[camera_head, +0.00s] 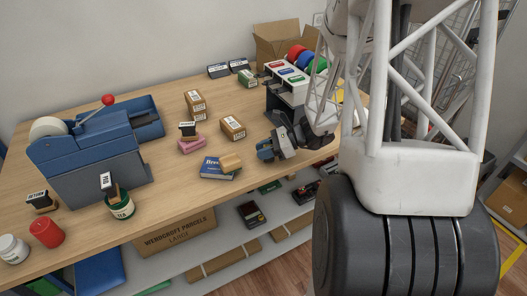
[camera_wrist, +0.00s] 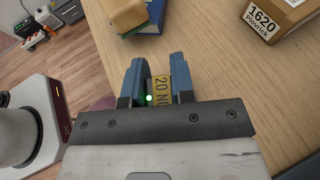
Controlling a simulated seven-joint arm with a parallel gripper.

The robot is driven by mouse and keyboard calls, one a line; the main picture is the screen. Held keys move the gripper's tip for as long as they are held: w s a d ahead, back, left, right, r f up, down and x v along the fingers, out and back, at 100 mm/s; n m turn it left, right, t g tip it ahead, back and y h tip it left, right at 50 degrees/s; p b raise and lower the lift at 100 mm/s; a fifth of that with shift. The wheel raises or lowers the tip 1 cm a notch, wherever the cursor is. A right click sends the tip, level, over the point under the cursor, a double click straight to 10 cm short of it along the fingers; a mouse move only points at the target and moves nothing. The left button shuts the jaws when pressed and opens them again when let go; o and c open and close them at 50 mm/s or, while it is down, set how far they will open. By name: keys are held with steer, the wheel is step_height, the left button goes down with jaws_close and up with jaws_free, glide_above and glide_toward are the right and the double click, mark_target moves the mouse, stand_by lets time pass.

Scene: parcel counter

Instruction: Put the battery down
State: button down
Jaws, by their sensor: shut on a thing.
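My gripper (camera_head: 268,150) is over the right part of the wooden counter (camera_head: 165,180), near its front edge, with blue fingers. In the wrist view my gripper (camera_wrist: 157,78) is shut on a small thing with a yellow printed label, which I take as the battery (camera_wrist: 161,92). Its label reads "20 N" as far as it shows. A green light glows beside it. Most of the battery is hidden by the fingers and gripper body, and I cannot make it out in the head view. Whether it touches the counter, I cannot tell.
A blue book (camera_head: 218,170) with a tan block (camera_head: 231,161) on it lies left of my gripper. A carton (camera_head: 233,127) stands behind. A rack with coloured labels (camera_head: 287,75) stands at the back right. A blue tape machine (camera_head: 85,150) fills the left.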

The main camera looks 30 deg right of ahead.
steer(key=shift+f, duration=0.2)
steer(key=shift+f, duration=0.1)
steer(key=c, duration=1)
jaws_free()
steer(key=shift+o, duration=0.2)
steer(key=shift+v, duration=6.05)
steer(key=shift+s, duration=0.1)
steer(key=shift+a, duration=0.1)
